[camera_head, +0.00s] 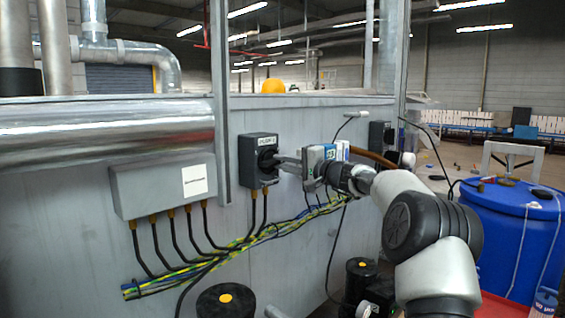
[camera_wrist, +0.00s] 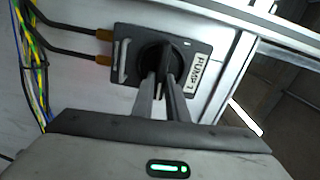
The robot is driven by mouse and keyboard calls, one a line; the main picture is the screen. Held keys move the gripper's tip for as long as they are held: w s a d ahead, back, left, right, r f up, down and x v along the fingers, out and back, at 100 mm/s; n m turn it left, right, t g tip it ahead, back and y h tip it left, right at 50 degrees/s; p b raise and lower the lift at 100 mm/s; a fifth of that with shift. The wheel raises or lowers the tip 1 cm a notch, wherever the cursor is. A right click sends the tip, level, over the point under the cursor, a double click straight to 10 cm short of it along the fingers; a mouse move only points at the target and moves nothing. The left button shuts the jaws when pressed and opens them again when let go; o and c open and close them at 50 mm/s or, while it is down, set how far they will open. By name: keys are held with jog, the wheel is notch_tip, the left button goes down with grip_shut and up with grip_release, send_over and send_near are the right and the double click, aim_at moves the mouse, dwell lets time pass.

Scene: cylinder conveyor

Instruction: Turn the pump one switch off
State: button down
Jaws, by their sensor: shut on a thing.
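The pump one switch (camera_head: 258,160) is a dark grey box on the grey wall panel, left of centre in the head view. In the wrist view the switch box (camera_wrist: 203,72) carries a white label reading "PUMP 1" and a round black rotary knob (camera_wrist: 150,55). My gripper (camera_head: 276,160) reaches it from the right. In the wrist view my gripper's fingers (camera_wrist: 162,82) are close together on the knob's handle, which they partly hide. I cannot read the knob's position marks.
A grey junction box (camera_head: 150,186) with several cables is left of the switch. A metal upright (camera_head: 220,100) stands close beside the switch. A second dark box (camera_head: 380,136) is further right, and blue barrels (camera_head: 510,230) stand at the right. Yellow-green cables (camera_head: 215,258) run below.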

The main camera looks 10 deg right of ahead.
jog(key=shift+m, duration=0.6)
jog(key=c, duration=1.7)
grip_release()
jog(key=shift+c, duration=0.2)
jog(key=b+v, duration=0.2)
jog(key=v, duration=1.5)
jog(key=shift+s+d+b, duration=0.15)
jog(key=shift+b, duration=0.2)
